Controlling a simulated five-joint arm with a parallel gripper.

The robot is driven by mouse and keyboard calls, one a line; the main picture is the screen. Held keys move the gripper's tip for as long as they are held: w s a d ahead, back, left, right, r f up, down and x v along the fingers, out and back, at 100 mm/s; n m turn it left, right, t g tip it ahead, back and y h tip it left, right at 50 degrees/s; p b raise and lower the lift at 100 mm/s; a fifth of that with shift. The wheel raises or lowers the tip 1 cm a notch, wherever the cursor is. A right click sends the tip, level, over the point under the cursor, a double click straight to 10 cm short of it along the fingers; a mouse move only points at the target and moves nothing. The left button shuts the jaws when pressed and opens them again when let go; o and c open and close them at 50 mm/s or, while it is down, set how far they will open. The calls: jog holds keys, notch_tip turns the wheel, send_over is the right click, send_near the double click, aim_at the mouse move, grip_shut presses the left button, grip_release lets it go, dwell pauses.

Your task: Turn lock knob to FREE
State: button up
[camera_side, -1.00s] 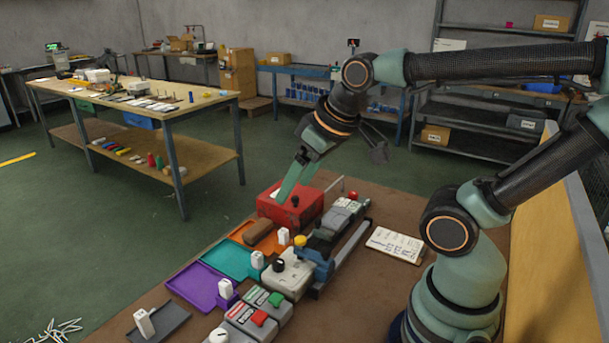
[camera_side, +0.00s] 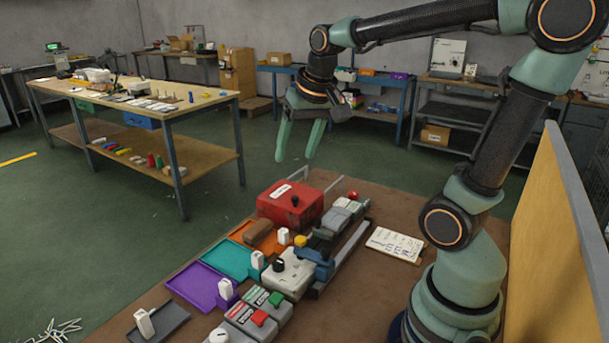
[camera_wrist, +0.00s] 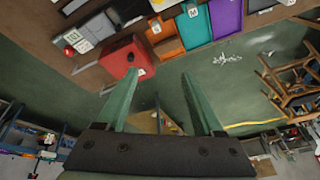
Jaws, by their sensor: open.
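A black knob (camera_side: 279,265) stands on a pale grey box (camera_side: 290,280) in the middle of the bench. Another black knob (camera_side: 295,201) stands on a red box (camera_side: 275,208) with a white label, farther back. No FREE marking is readable, so I cannot tell which is the lock knob. My gripper (camera_side: 295,157) is open and empty, its two green fingers pointing down, apart, well above the red box and touching nothing. In the wrist view the fingers (camera_wrist: 160,75) are spread, with the red box (camera_wrist: 125,62) beyond the left one.
Orange, teal (camera_side: 233,257) and purple (camera_side: 198,285) trays line the bench's left side with white upright pieces. A blue-and-grey slide fixture (camera_side: 318,268) stands right of the pale box. Red and green switches (camera_side: 276,299) are in front. A written card (camera_side: 396,245) lies at right.

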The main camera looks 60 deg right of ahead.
jog(key=w+d+f+m+g, duration=0.1)
jog(key=w+d+m, duration=0.15)
jog(key=d, duration=0.25)
jog(key=w+d+f+m, duration=0.1)
jog(key=d+m, duration=0.2)
jog(key=d, duration=0.2)
jog(key=m+g+y, duration=0.1)
jog(key=m+g, duration=0.2)
jog(key=m, duration=0.7)
send_over(353, 192)
notch_tip(353, 192, down, 12)
notch_tip(353, 192, down, 11)
jog(key=shift+r, duration=0.1)
grip_shut()
